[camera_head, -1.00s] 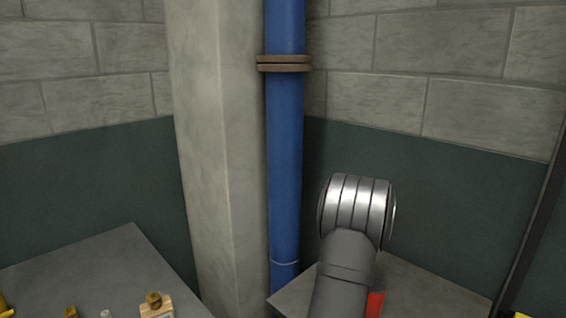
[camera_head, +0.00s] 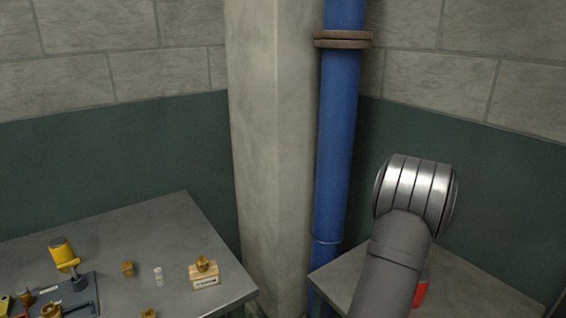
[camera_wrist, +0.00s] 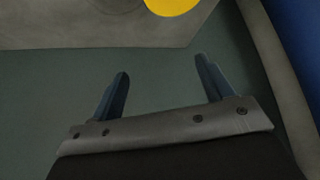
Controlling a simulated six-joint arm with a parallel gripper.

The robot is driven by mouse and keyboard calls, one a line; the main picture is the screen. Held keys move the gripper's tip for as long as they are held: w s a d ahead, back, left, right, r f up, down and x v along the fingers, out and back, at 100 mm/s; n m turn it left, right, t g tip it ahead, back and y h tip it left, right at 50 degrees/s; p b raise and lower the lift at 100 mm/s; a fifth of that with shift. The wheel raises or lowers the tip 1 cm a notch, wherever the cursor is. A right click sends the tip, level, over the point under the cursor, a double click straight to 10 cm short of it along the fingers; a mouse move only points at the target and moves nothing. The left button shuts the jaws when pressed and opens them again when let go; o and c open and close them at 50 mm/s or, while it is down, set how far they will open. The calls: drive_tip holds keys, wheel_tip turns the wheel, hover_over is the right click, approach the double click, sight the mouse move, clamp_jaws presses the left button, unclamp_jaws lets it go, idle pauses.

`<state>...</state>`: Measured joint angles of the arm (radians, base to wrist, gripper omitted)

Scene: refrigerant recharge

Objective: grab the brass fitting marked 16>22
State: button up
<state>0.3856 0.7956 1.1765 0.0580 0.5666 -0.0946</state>
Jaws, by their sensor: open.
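Several small brass pieces are in the head view on the left grey table (camera_head: 110,232). One brass fitting (camera_head: 203,264) sits on a light wooden block (camera_head: 205,280) with a label too small to read. Another brass piece (camera_head: 127,268) stands left of it, and one more (camera_head: 149,313) is at the bottom edge. I cannot tell which is marked 16>22. My gripper (camera_wrist: 162,80) shows in the wrist view, its two dark blue fingers apart with nothing between them. The gripper's fingers are not visible in the head view.
A yellow-topped tool (camera_head: 63,252) stands on a dark plate at the table's left. A small white cylinder (camera_head: 158,276) stands between brass pieces. A concrete column (camera_head: 268,150) and blue pipe (camera_head: 338,140) rise between the two tables. The right table (camera_head: 455,285) bears a red item (camera_head: 420,294).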

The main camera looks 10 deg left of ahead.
drive_tip(key=shift+c, duration=1.4)
drive_tip(key=a+r+n+g+y, duration=0.1)
drive_tip(key=a+n+y, duration=0.15)
drive_tip(key=a, duration=2.05)
drive_tip(key=a+r+n+y, duration=0.1)
drive_tip(key=a+r+n, duration=0.15)
drive_tip(key=a, duration=2.05)
drive_tip(key=n+g+y, duration=0.2)
drive_tip(key=n, duration=0.5)
approach(126, 264)
drive_tip(key=x, duration=0.5)
drive_tip(key=shift+s+a+f, duration=0.1)
drive_tip(key=shift+a+f, duration=0.25)
drive_tip(key=shift+a, duration=0.1)
drive_tip(key=shift+w+d+x, duration=0.1)
drive_tip(key=shift+d+x, duration=0.05)
drive_tip(key=shift+x, duration=1.15)
drive_tip(key=shift+w+d+x, duration=0.1)
drive_tip(key=shift+d+x, duration=0.1)
drive_tip(key=shift+x, duration=1.15)
drive_tip(key=c, duration=1.1)
